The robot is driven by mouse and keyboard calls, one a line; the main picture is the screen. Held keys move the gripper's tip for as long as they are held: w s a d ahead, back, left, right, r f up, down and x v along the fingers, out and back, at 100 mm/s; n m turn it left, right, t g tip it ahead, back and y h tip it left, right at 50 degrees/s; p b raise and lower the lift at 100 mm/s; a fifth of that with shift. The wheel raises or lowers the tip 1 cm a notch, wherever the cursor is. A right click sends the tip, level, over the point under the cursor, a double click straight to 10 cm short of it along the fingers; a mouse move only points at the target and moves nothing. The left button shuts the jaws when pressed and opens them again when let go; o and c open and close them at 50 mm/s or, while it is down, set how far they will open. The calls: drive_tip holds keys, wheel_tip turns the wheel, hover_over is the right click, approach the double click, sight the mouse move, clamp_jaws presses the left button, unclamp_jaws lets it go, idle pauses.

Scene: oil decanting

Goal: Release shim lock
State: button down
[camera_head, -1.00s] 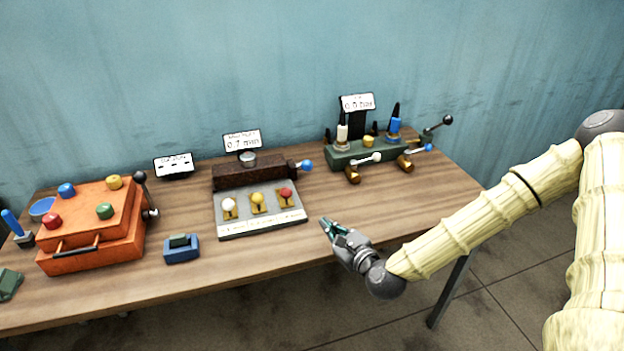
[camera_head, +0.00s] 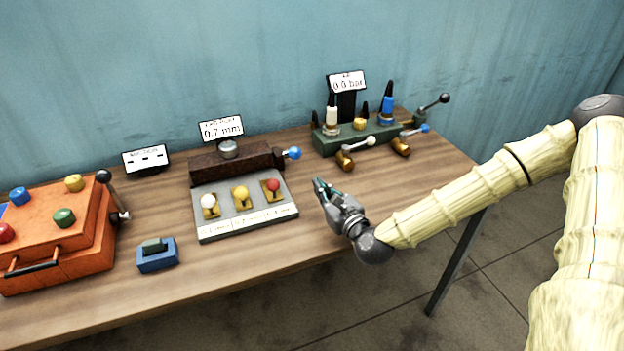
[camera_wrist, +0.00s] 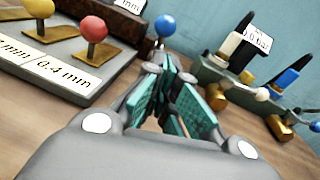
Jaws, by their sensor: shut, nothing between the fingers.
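The shim station has a dark brown block (camera_head: 222,167) with a blue ball-ended lever (camera_head: 294,153) at its right end. In front of it lies a grey plate (camera_head: 216,232) with white (camera_head: 208,201), yellow (camera_head: 240,193) and red (camera_head: 273,185) knobs on brass tabs. A sign behind it (camera_head: 221,129) reads 0.7 mm. My gripper (camera_head: 319,186) is shut and empty, just right of the plate and in front of the blue ball. In the wrist view the teal fingers (camera_wrist: 162,80) meet below the blue ball (camera_wrist: 165,25), with the red knob (camera_wrist: 93,29) to the left.
A green manifold (camera_head: 340,143) with brass-ended levers, bottles and a 0.0 bar sign (camera_head: 346,82) stands at the back right. An orange box (camera_head: 60,262) with coloured knobs is at the left. A blue block (camera_head: 158,257) lies near the front edge. Bare tabletop surrounds my gripper.

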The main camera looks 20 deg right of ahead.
sight(291, 154)
drive_tip(key=w+p, duration=0.1)
drive_tip(key=w, duration=0.2)
drive_tip(key=w+a+p, duration=0.1)
drive_tip(key=w, duration=0.3)
drive_tip(key=shift+w+a, duration=0.2)
drive_tip(key=shift+w, duration=0.05)
drive_tip(key=shift+w+a+f+p, duration=0.15)
drive_tip(key=shift+w+p, duration=0.15)
drive_tip(key=shift+w, duration=0.55)
